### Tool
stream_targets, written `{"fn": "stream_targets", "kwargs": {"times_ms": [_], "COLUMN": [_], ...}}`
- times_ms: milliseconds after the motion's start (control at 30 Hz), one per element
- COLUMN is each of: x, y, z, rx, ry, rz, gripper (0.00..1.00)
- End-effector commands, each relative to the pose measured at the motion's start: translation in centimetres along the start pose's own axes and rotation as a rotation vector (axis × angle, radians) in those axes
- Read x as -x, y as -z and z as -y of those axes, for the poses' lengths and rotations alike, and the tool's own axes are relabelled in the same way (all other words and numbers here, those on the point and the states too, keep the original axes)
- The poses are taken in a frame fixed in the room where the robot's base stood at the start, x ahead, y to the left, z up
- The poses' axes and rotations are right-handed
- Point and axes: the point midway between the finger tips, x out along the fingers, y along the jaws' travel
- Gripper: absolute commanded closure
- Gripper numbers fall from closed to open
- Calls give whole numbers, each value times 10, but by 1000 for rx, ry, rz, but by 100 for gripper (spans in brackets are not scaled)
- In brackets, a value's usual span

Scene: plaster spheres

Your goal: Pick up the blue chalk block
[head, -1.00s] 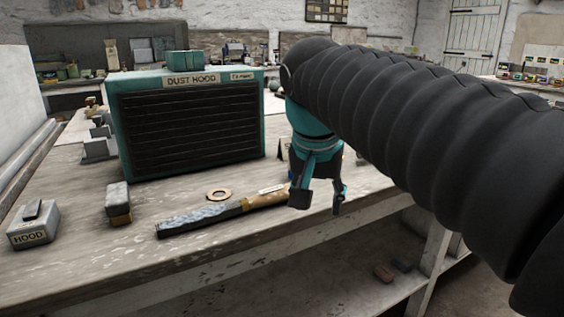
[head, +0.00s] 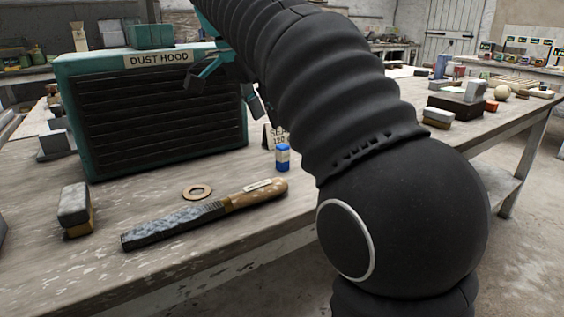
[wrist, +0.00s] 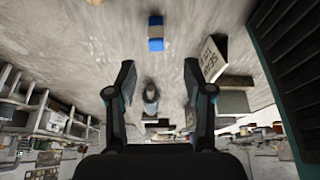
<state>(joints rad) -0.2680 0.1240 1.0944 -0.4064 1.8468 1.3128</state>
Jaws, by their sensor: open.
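The blue chalk block (head: 282,157) stands on the bench right of the dust hood, blue below with a pale band and a blue top. It also shows in the wrist view (wrist: 156,38), near the top edge, beyond the fingertips and roughly centred between them. My gripper (head: 222,94) is raised in front of the upper right of the dust hood, up and left of the block in the head view, partly hidden by my arm. In the wrist view my gripper (wrist: 159,70) has its fingers spread with nothing between them.
A lettered card (head: 270,137) stands close behind the block. The dust hood (head: 150,115) is a large obstacle to the left. A grey-topped block (head: 75,207) stands at left.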

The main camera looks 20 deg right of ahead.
Motion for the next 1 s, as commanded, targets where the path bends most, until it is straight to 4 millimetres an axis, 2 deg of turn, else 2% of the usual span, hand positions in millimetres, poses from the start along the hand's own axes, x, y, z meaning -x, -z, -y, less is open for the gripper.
{"fn": "stream_targets", "kwargs": {"times_ms": [33,133,467,700,833,1000], "x": [-12,-26,-50,-83,-92,-92], "y": [-1,0,0,2,3,3], "z": [-1,-1,-2,-6,-6,-6], "rx": [0,0,1,1,1,1], "ry": [-2,-2,-1,-1,0,1], "rz": [1,1,1,1,1,1], "gripper": [48,48,48,48,48,48]}}
